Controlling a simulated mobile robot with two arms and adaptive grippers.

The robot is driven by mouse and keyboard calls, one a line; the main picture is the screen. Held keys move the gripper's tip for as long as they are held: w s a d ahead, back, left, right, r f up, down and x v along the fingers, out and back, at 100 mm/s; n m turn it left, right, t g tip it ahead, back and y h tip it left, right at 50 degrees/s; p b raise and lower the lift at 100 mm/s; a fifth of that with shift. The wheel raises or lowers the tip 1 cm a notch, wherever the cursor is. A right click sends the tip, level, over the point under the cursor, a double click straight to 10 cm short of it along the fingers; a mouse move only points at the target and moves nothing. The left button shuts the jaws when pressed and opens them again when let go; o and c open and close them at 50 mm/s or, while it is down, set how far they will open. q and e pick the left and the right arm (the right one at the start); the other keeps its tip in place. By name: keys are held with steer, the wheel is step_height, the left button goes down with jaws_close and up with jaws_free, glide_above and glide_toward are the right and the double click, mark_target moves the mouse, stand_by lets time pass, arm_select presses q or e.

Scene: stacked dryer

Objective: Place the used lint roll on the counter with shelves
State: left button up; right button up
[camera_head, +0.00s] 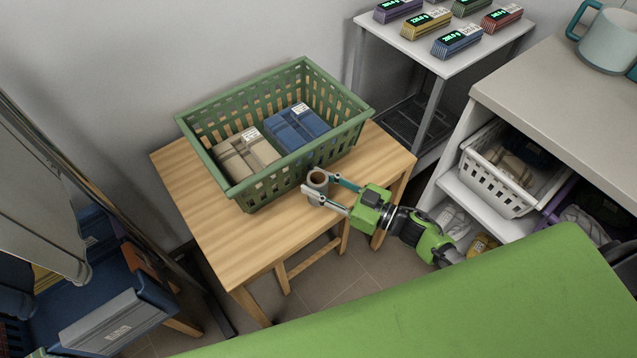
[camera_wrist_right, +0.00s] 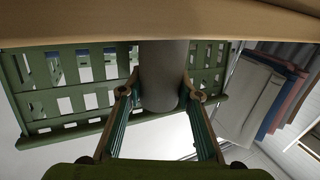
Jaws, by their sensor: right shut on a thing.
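The used lint roll (camera_head: 317,183), a small grey-brown tube with a hollow core, stands upright at the wooden table's right front part, beside the green basket. My right gripper (camera_head: 320,190) is shut on it, with one finger on each side. In the right wrist view the roll (camera_wrist_right: 163,75) shows between the two fingertips (camera_wrist_right: 162,94), against the table (camera_wrist_right: 70,22), in an upside-down picture. Whether the roll touches the table is unclear. The counter with shelves (camera_head: 560,75) stands at the right, its grey top mostly bare. My left gripper is not in view.
The green basket (camera_head: 228,184) with folded clothes fills much of the wooden table (camera_head: 215,245). A white basket (camera_head: 492,180) sits on the counter's shelf. A teal-handled container (camera_head: 607,42) stands on its top.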

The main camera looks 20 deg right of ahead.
steer(key=o, duration=1.1)
